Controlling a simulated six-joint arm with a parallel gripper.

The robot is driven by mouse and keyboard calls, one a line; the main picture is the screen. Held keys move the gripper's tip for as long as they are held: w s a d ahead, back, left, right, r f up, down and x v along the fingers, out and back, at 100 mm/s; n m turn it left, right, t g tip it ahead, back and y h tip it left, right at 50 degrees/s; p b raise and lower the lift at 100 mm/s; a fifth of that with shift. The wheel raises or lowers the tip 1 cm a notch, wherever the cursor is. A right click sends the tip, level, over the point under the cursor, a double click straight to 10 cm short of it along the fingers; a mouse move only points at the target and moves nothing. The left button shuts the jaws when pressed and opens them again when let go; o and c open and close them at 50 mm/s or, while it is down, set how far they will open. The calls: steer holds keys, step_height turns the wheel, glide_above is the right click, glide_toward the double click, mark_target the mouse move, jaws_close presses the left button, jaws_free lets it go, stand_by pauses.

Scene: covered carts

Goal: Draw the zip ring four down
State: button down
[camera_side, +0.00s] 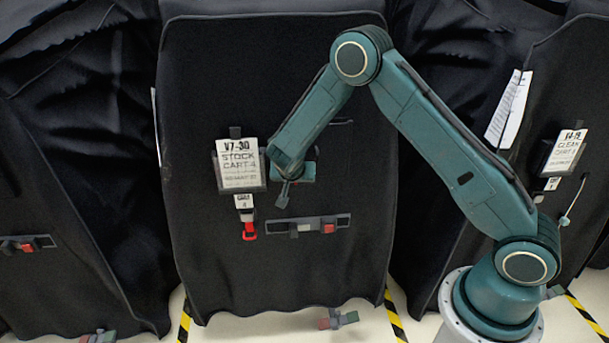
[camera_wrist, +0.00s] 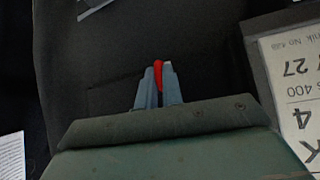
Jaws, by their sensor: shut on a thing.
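The black cover of stock cart four (camera_side: 330,80) hangs at the middle of the side view. Its card (camera_side: 240,165) reads "STOCK CART 4" and also shows upside down in the wrist view (camera_wrist: 296,85). My gripper (camera_side: 283,197) is right of the card, close to the cover. In the wrist view my gripper (camera_wrist: 158,78) is shut on a small red piece, which I take for the zip ring (camera_wrist: 158,72); its shape is mostly hidden between the fingers. In the side view I cannot make it out at the fingertips.
A small tag and a red pull (camera_side: 249,230) hang below the card. A dark bar with a red block (camera_side: 328,228) lies below my gripper. Other covered carts stand left (camera_side: 70,130) and right (camera_side: 480,90). Yellow-black tape (camera_side: 395,318) marks the floor.

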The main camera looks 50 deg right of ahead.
steer(key=c, duration=1.5)
jaws_free()
steer(key=shift+c, duration=0.2)
steer(key=shift+a+r, duration=0.1)
steer(key=v, duration=1.3)
steer(key=shift+a+r, duration=0.2)
steer(key=shift+s, duration=0.2)
